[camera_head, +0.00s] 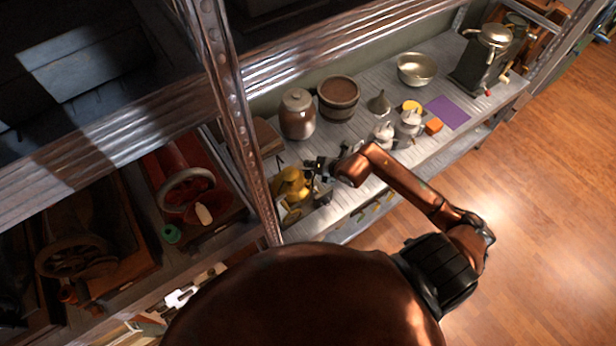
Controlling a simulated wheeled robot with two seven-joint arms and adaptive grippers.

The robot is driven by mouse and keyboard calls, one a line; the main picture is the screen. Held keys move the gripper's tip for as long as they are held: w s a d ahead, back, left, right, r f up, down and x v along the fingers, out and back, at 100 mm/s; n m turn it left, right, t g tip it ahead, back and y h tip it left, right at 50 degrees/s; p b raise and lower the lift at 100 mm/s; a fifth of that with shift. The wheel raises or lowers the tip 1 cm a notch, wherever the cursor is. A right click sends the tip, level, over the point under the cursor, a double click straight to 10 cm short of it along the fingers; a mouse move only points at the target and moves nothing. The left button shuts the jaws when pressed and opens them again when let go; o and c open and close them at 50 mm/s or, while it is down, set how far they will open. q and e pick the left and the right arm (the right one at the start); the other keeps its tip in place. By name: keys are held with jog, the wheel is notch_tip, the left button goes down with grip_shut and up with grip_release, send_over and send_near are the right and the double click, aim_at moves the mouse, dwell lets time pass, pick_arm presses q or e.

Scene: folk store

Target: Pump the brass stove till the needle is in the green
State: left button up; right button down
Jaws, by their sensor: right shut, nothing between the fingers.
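The brass stove (291,183) stands near the front of the grey shelf, just right of the metal upright. It is small in the picture, and its gauge needle and the green zone cannot be made out. My right gripper (314,172) is at the stove's right side, shut with nothing in it. It partly covers the stove's right side, and I cannot tell whether it touches it. The pump knob cannot be told apart from the gripper. My left gripper is not in view.
A brown lidded jar (297,114), a wooden tub (339,98) and a metal bowl (416,69) stand behind. White pots (408,124), an orange block (434,125) and a purple sheet (447,112) lie right. The metal upright (237,120) is close left of the stove.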

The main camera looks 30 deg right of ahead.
aim_at(306, 171)
jog(key=shift+f+b, duration=1.1)
jog(key=shift+f, duration=0.8)
jog(key=shift+f, duration=0.15)
jog(key=shift+f+b, duration=0.3)
jog(key=shift+f, duration=0.1)
